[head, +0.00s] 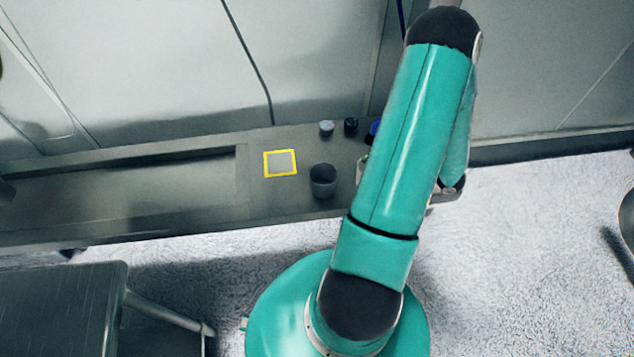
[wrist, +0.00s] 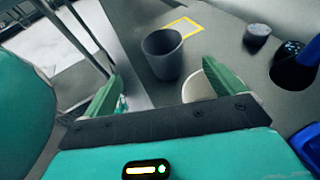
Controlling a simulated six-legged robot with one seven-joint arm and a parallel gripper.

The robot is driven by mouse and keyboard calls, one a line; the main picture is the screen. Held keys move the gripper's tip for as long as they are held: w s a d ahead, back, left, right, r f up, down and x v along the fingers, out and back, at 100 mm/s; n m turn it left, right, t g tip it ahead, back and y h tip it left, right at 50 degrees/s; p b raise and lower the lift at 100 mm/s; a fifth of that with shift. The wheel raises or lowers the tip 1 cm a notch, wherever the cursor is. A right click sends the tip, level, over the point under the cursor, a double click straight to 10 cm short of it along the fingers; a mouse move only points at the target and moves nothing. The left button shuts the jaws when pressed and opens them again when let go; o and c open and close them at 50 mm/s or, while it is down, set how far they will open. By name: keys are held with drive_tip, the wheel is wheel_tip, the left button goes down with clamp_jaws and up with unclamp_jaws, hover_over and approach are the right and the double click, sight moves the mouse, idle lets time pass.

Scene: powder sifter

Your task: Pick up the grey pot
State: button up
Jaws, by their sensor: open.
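The grey pot (head: 323,180) is a dark, open-topped cup standing upright on the grey counter in the head view, just right of a yellow-framed square. In the wrist view the grey pot (wrist: 162,54) stands beyond my fingertips, apart from them. My gripper (wrist: 163,88) is open, with its two green fingers spread wide and nothing held between them. In the head view my arm hides the gripper and part of the counter's right end.
A yellow-framed square (head: 280,163) lies beside the pot. A small grey container (head: 326,128) and a dark one (head: 351,126) stand behind it. In the wrist view, a white round container (wrist: 197,88) is partly behind my right finger, and a blue object (wrist: 293,75) is at right.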

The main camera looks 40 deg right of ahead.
approach(312, 173)
drive_tip(key=shift+w+a+f, duration=0.35)
drive_tip(key=shift+a+f, duration=0.05)
drive_tip(key=shift+f, duration=0.1)
drive_tip(key=x, duration=0.5)
drive_tip(key=shift+w+r, duration=0.15)
drive_tip(key=shift+r, duration=0.1)
drive_tip(key=c, duration=1)
drive_tip(key=shift+r, duration=0.15)
drive_tip(key=shift+c, duration=0.2)
